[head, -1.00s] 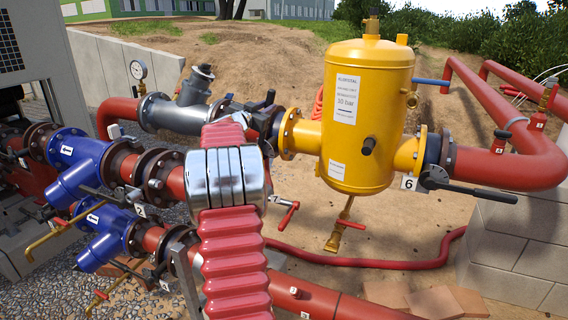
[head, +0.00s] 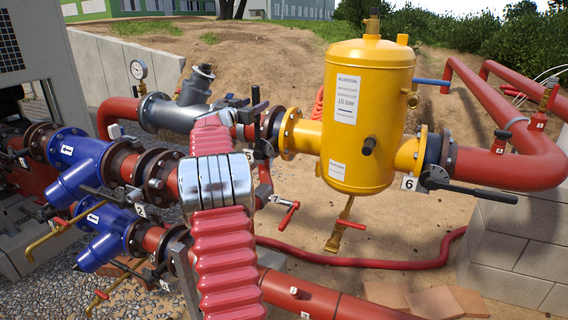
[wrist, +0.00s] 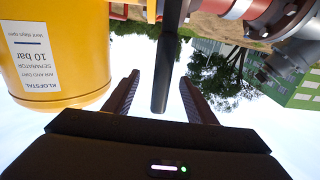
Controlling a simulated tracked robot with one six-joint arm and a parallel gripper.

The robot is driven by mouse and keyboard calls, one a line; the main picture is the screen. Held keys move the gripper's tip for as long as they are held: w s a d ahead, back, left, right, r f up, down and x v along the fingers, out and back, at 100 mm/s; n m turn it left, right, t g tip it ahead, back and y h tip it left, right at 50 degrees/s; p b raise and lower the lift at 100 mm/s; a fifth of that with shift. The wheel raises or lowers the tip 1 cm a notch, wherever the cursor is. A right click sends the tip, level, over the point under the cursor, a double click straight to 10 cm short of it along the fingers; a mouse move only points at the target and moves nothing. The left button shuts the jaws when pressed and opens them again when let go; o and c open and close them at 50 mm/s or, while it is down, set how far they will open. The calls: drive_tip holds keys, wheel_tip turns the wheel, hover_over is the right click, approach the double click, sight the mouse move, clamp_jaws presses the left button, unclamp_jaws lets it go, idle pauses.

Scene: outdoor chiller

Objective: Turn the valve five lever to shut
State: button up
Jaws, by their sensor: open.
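Valve five (head: 268,122) sits in the pipe between the grey strainer and the yellow tank in the head view, partly behind my red ribbed arm. Its number plate (head: 248,155) is partly covered. In the wrist view, which is upside down, a black lever (wrist: 164,72) runs from the pipework between the two fingers of my gripper (wrist: 160,98). The fingers are open, with a gap on each side of the lever. In the head view a dark piece (head: 255,94) stands up by the valve; I cannot tell whether it is lever or finger.
The yellow tank (head: 368,120) stands close right of valve five; it also shows in the wrist view (wrist: 60,50). The grey strainer (head: 175,115) is at left. Valve six's black lever (head: 470,190) and valve seven's red handle (head: 288,214) are nearby. Open air lies above the pipe.

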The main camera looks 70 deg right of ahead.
drive_tip(key=shift+o, duration=1.1)
drive_tip(key=shift+a+r, duration=0.1)
drive_tip(key=shift+a, duration=0.15)
drive_tip(key=a, duration=0.6)
drive_tip(key=shift+w+a, duration=0.25)
drive_tip(key=w+a, duration=0.1)
drive_tip(key=a, duration=1.2)
drive_tip(key=shift+w+a, duration=0.15)
drive_tip(key=shift+a, duration=0.25)
